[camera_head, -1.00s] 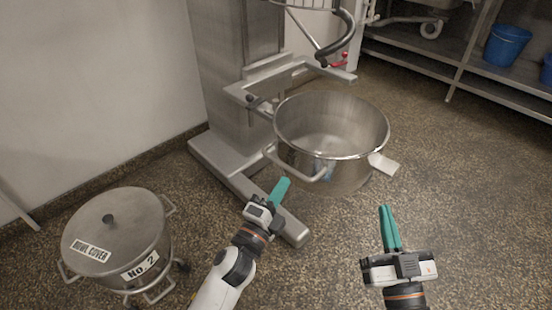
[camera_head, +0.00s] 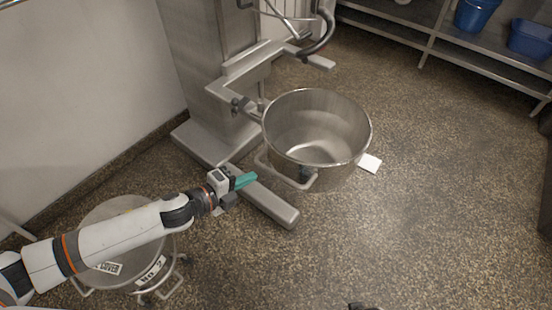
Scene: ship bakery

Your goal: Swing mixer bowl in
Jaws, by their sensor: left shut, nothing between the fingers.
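The steel mixer bowl (camera_head: 335,165) hangs swung out to the right of the mixer stand, open side up. A handle (camera_head: 290,178) loops from its near left side, and a white tab (camera_head: 370,163) sticks out at its right. The mixer column (camera_head: 205,65) and its bowl arm (camera_head: 232,90) stand behind and to the left. My left gripper (camera_head: 246,181) is shut and empty, its green fingers pointing right, just left of the bowl's handle and apart from it in the picture. My right gripper is not clearly seen; only a small dark piece shows at the bottom edge.
A lidded container (camera_head: 150,272) marked No. 2 stands at the lower left, partly behind my left arm. The mixer's base leg (camera_head: 275,208) runs along the floor under the gripper. Shelves with blue tubs (camera_head: 476,14) stand at the back right. The floor at right is open.

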